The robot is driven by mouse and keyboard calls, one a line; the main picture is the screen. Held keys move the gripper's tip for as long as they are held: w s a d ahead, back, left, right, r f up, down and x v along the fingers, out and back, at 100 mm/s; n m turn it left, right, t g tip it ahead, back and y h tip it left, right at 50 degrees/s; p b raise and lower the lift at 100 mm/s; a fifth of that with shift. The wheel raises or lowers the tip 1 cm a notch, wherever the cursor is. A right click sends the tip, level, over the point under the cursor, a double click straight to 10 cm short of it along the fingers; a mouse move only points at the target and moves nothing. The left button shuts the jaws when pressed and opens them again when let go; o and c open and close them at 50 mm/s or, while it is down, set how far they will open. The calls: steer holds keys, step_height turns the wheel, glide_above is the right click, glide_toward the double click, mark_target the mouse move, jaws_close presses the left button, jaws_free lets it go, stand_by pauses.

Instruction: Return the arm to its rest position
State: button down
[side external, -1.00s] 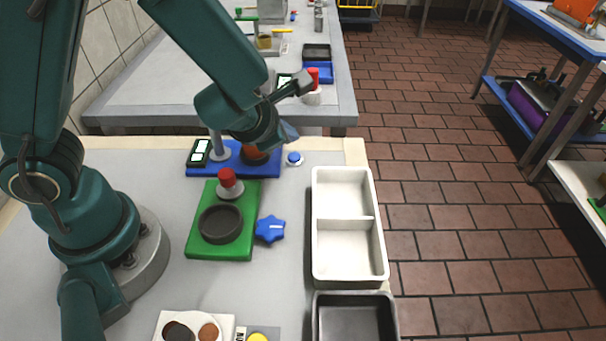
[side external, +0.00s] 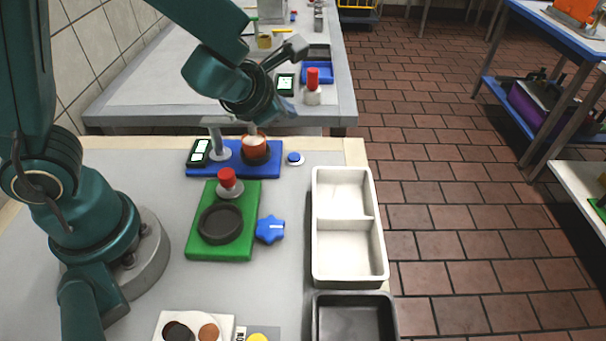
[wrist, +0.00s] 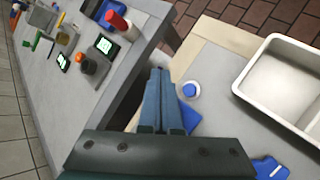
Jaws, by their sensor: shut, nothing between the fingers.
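My gripper (wrist: 160,100) is shut and empty, its two blue-grey fingers pressed together in the wrist view. In the side external view my gripper (side external: 286,108) hangs in the air at the far edge of the table, above the blue board (side external: 230,172). An orange-brown cup with pale contents (side external: 255,148) stands in a dark holder on that board, below the gripper and apart from it.
A green board (side external: 245,195) with a dark ring and red-topped post lies nearer. A white two-part tray (side external: 380,262) and a dark tray (side external: 316,335) line the right edge. A blue button (side external: 293,158) and blue star knob (side external: 270,229) sit beside the boards. Another table (side external: 150,95) stands behind.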

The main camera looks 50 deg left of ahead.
steer(key=s+a+r+n, duration=0.1)
steer(key=r+n, duration=0.1)
steer(key=s+a+r+n+y, duration=0.1)
steer(key=a+r+n, duration=0.1)
steer(key=n, duration=0.1)
steer(key=s+a+r+n, duration=0.1)
steer(key=r+n, duration=0.1)
steer(key=n, duration=0.1)
steer(key=shift+s+a+r, duration=0.25)
steer(key=s+r+n+g, duration=0.15)
steer(key=s+n, duration=0.75)
steer(key=n, duration=1)
steer(key=s+d+f+n+g+h, duration=0.1)
steer(key=s+d+n+h, duration=0.3)
steer(key=n, duration=0.9)
steer(key=d+g, duration=0.1)
steer(key=d, duration=0.2)
steer(key=shift+s+f, duration=0.2)
steer(key=shift+s, duration=0.2)
